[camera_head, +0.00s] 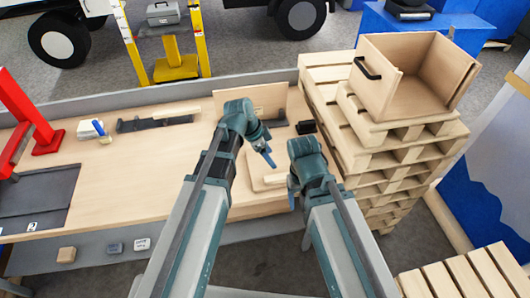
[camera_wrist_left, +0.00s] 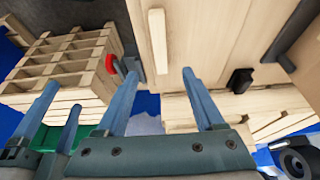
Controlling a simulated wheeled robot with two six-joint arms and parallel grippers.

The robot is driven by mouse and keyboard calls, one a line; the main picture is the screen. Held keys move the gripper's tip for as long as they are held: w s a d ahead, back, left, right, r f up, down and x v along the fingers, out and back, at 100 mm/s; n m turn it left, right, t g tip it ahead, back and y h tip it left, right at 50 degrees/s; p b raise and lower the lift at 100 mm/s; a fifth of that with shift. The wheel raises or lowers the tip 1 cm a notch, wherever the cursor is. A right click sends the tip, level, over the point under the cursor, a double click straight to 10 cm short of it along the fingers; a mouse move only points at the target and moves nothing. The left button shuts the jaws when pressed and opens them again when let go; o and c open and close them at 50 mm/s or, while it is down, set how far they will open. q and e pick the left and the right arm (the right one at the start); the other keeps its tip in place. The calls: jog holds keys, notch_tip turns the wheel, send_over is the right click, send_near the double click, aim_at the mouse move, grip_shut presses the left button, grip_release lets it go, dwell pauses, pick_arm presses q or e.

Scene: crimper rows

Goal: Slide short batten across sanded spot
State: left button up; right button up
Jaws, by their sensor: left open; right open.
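A short pale batten (camera_wrist_left: 158,40) lies on light wood in the left wrist view, beyond my left fingertips and apart from them. In the head view, pale wooden strips (camera_head: 273,180) show between my arms, partly hidden; I cannot tell which is the batten. My left gripper (camera_head: 268,157) is open and empty above the bench; its spread fingers also show in the left wrist view (camera_wrist_left: 160,73). My right gripper (camera_head: 291,198) is lower, near the bench's front edge, mostly hidden by its wrist. I cannot make out the sanded spot.
The bench (camera_head: 130,180) has free room at left. A black block (camera_head: 306,127) and an upright wooden panel (camera_head: 262,100) stand behind my grippers. Stacked pallets (camera_head: 375,155) with an open wooden box (camera_head: 420,100) border the right. A dark clamp-like tool (camera_head: 140,125) lies at the back left.

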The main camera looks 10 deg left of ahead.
aim_at(283, 175)
pick_arm(q)
jog(key=b+x, duration=1.2)
jog(key=x, duration=0.1)
jog(key=shift+w+f+b, duration=0.1)
jog(key=shift+f+b, duration=0.2)
jog(key=shift+f, duration=0.1)
grip_shut()
jog(key=shift+w, duration=0.15)
jog(key=shift+w+a, duration=0.6)
jog(key=shift+w, duration=1.25)
jog(key=shift+w+a, duration=0.6)
jog(key=shift+w, duration=1.25)
jog(key=shift+w+a, duration=0.6)
jog(key=shift+w, duration=1.25)
grip_release()
